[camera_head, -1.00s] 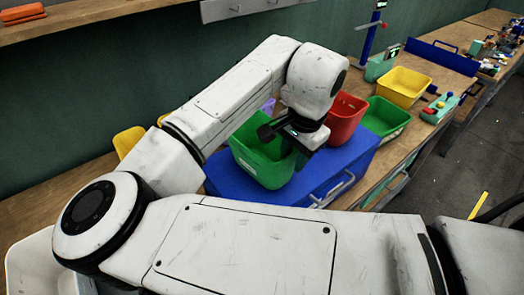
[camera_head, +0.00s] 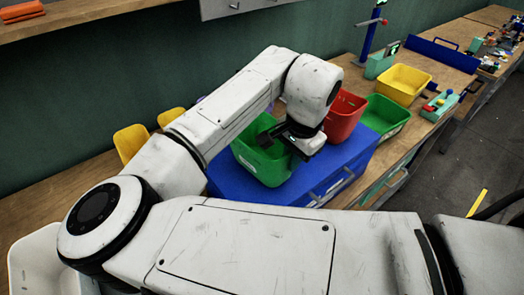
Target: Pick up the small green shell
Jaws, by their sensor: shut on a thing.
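The small green shell, an open-topped green bin (camera_head: 268,172), stands at the top of a blue box, left of a red bin. My gripper (camera_head: 282,141) is at its right side, fingers pointing left over its rim. The gripper is shut on the shell's wall, though the contact is partly hidden by the dark fingers and the wrist. I cannot tell whether the shell touches the blue box. A second green bin (camera_head: 385,114) stands apart at the right.
The blue box (camera_head: 312,183) with metal handles lies below the shell. The red bin (camera_head: 346,112) is close to my wrist on the right. A yellow bin (camera_head: 404,84) stands further back. Yellow pieces (camera_head: 131,142) are behind my arm at left.

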